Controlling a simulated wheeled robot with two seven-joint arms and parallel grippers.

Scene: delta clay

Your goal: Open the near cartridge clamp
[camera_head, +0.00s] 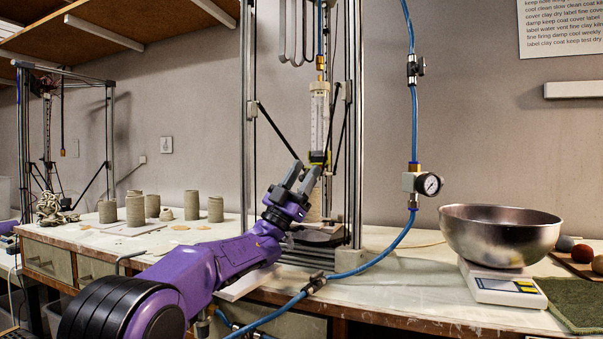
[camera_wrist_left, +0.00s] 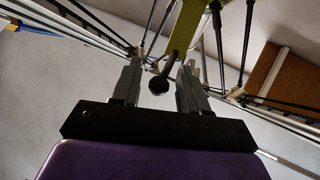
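The near cartridge (camera_head: 319,115) is a clear upright tube in the near delta printer's frame. In the left wrist view, the yellow-green clamp arm (camera_wrist_left: 184,30) comes down from the top, and a dark round knob (camera_wrist_left: 158,85) shows between the fingers. My left gripper (camera_wrist_left: 160,75) is open there, with a gap on both sides of the knob. Contact cannot be told. My right gripper is not in view.
The printer's metal posts (camera_head: 248,130) and thin black rods stand close around the gripper. A blue hose with a gauge (camera_head: 429,184) hangs to the right. A steel bowl (camera_head: 500,234) sits on a scale (camera_head: 500,285). Clay cylinders (camera_head: 135,209) stand at left.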

